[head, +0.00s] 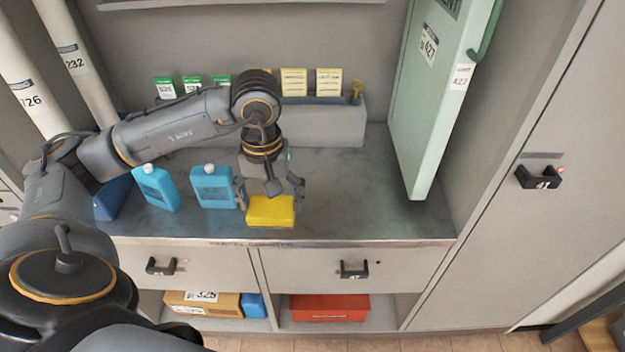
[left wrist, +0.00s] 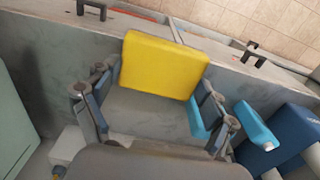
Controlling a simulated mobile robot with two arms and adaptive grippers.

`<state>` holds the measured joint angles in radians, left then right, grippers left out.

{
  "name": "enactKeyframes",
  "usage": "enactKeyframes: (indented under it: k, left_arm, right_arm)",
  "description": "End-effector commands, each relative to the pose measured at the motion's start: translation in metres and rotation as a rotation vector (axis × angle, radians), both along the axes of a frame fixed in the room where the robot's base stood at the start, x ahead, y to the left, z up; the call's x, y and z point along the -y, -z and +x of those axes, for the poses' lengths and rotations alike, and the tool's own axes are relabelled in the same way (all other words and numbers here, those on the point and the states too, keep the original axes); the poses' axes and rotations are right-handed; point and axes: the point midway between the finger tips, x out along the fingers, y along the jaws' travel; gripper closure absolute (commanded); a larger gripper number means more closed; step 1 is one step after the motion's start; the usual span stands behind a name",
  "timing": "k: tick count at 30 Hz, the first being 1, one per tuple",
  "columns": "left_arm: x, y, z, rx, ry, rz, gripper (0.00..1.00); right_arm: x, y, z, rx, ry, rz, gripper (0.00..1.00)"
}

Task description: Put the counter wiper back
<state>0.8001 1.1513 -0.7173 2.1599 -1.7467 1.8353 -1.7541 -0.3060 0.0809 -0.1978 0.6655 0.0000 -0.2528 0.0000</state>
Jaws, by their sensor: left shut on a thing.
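The counter wiper appears to be a yellow block (head: 270,211) near the front edge of the grey counter (head: 355,205). My left gripper (head: 271,194) reaches down over it from above, shut on it with one finger at each side. In the left wrist view the yellow block (left wrist: 163,66) spans the space between the fingers. I cannot tell whether its underside touches the counter. My right gripper is not in view.
Two blue bottles (head: 212,187) stand left of the gripper, with a dark blue object (head: 113,198) beyond. A grey ledge with cards (head: 328,83) runs along the back. A pale green door (head: 430,100) hangs open at right. The counter's right part is clear.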

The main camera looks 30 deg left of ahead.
Motion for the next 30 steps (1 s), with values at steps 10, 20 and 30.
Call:
enactKeyframes:
  k: [10, 20, 30]
  left_arm:
    - [-0.009, 0.011, 0.045, -0.003, -0.024, -0.004, 0.45]
    - [-0.016, 0.059, 0.109, -0.005, -0.023, -0.004, 0.45]
    - [-0.019, 0.089, 0.133, 0.000, -0.020, -0.002, 0.45]
  right_arm:
    - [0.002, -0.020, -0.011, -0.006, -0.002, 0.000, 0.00]
    - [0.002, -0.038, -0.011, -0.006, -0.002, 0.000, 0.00]
    - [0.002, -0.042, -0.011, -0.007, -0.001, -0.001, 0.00]
